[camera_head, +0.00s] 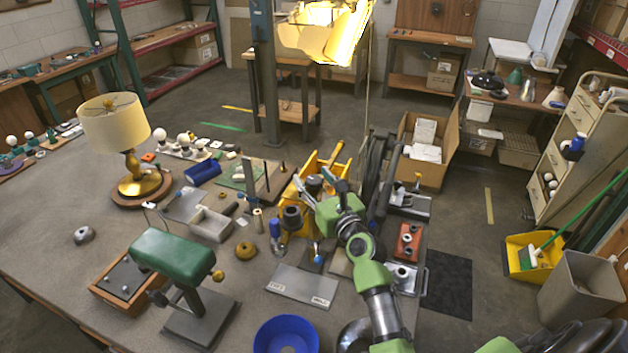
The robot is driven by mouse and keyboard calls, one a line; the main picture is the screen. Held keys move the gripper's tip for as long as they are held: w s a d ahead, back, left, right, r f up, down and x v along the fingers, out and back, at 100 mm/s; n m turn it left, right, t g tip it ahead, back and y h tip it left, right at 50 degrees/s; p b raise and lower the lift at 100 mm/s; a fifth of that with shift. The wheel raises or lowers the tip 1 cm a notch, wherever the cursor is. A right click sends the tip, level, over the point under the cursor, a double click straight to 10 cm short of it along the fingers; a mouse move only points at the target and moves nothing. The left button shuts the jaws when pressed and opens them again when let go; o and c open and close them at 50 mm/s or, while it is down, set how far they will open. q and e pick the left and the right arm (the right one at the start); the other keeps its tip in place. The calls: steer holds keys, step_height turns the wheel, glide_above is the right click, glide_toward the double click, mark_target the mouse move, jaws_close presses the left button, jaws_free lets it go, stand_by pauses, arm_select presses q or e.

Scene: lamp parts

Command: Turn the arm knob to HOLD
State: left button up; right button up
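A grey metal plate (303,286) lies on the workbench, with small lettering at its two front corners; the right one seems to read HOLD. Just behind it stands a small dark block with a blue-tipped upright piece (318,254); I cannot tell if this is the arm knob. A round brass knob (217,275) sits at the side of the green padded stand. My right gripper (312,187) is above the bench by the yellow bin, its green wrist behind it. Its fingertips blend into the clutter, so their opening is unclear. My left gripper is out of view.
The brass lamp with a cream shade (115,124) stands at the left. A blue bowl (286,336) is at the front edge.

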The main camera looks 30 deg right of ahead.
steer(key=s, duration=1.2)
steer(key=shift+a, duration=0.3)
steer(key=shift+f, duration=0.1)
